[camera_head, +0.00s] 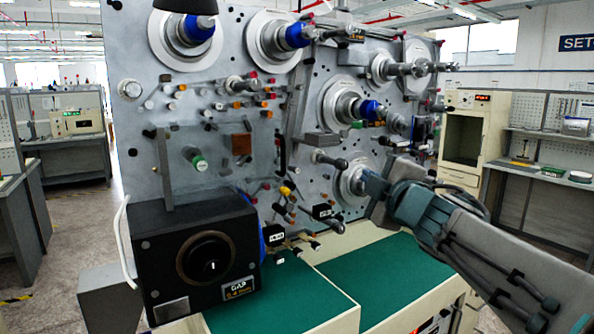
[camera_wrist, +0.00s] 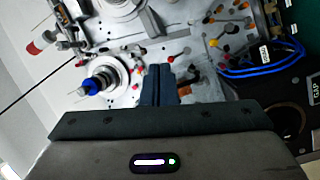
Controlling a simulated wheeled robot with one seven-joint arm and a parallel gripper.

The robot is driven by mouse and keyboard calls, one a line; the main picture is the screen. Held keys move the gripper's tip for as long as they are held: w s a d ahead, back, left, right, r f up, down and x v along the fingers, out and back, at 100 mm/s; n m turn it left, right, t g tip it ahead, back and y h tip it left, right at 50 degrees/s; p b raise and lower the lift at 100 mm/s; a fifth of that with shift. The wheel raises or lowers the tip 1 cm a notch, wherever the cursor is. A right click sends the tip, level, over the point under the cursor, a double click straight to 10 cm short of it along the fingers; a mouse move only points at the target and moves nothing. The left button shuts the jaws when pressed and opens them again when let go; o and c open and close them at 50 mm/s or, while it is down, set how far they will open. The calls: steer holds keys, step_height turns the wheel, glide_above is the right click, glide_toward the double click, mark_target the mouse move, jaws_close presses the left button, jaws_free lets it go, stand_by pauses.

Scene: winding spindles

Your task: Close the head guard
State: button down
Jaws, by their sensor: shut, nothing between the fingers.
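My gripper (camera_head: 375,187) is at the right part of the grey spindle panel (camera_head: 225,140), in front of its lower right spindle (camera_head: 350,182). The wrist view shows the two dark fingers (camera_wrist: 158,82) pressed together, with nothing held, in front of the panel face. A small brown-orange part lies just right of the fingertips in that view. I cannot tell for certain which part is the head guard. A narrow upright grey plate (camera_head: 164,170) stands at the panel's left side.
A black box with a dial (camera_head: 208,257) stands at the lower left, with blue cables (camera_wrist: 262,70) beside it. Knobs and posts stick out of the panel. A spindle with a blue core (camera_wrist: 92,86) is left of my fingers. The green work surface (camera_head: 385,275) is clear.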

steer(key=a+n+g+y, duration=0.2)
steer(key=a+n+y, duration=0.35)
steer(key=n, duration=0.25)
steer(key=n+g+p, duration=0.1)
glide_toward(284, 158)
steer(key=x, duration=0.7)
steer(key=shift+y, duration=0.45)
steer(key=shift+d, duration=0.15)
steer(key=shift+w, duration=0.1)
